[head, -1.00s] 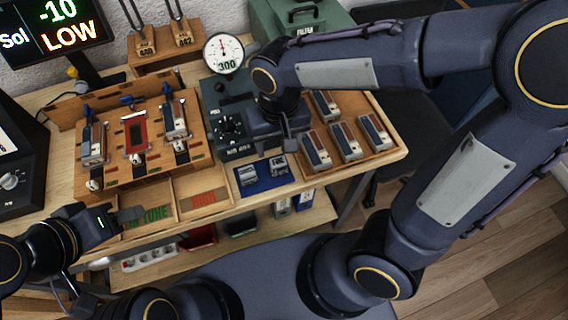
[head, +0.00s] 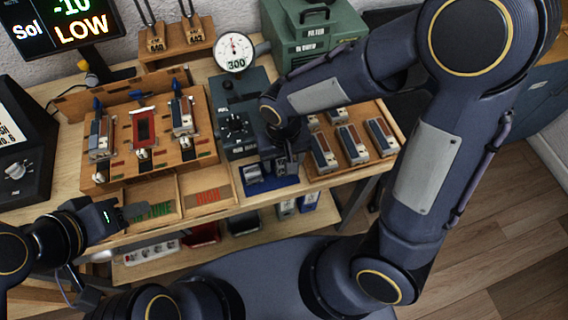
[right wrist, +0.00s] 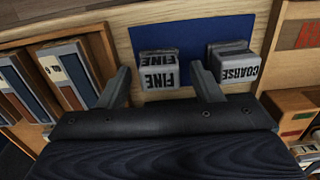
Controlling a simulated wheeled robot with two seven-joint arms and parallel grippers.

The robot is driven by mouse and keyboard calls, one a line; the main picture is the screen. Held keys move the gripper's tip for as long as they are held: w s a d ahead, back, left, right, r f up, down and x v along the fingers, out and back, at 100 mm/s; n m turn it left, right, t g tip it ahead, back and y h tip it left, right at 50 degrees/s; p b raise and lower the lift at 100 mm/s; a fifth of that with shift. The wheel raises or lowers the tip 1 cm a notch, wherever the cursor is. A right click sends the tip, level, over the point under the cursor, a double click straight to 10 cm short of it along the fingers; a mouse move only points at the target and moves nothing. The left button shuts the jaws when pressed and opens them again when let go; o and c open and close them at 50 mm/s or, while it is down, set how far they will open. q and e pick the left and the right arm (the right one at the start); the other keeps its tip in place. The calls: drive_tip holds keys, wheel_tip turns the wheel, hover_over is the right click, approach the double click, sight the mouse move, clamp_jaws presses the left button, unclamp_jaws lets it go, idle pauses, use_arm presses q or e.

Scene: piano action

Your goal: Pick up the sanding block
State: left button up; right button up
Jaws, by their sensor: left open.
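Two pale grey sanding blocks lie on a blue mat (right wrist: 193,32). One is the block lettered FINE (right wrist: 158,68); the other is the block lettered COARSE (right wrist: 233,64), to its right in the right wrist view. In the head view the COARSE block (head: 252,173) shows on the mat, while my right gripper (head: 284,166) largely covers the FINE block. In the right wrist view my right gripper (right wrist: 161,72) is open, its fingers on either side of the FINE block with gaps showing. My left gripper (head: 136,211) is open and empty over the bench's front left.
A wooden fixture (head: 125,115), a dial gauge (head: 234,52) and a green case (head: 325,35) stand behind. Front bins carry green and red lettering. The monitor (head: 75,28) reads -10 LOW.

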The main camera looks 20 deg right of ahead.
drive_tip(key=c, duration=1)
drive_tip(key=shift+w+r, duration=0.1)
drive_tip(key=shift+r, duration=0.45)
wheel_tip(320, 180, up, 2)
drive_tip(key=shift+r, duration=0.2)
drive_tip(key=s+a+r, duration=0.8)
drive_tip(key=s+r, duration=0.1)
drive_tip(key=s, duration=0.2)
drive_tip(key=shift+s+a+r+b, duration=0.15)
drive_tip(key=shift+s+r+b, duration=0.1)
drive_tip(key=shift+r+b, duration=0.05)
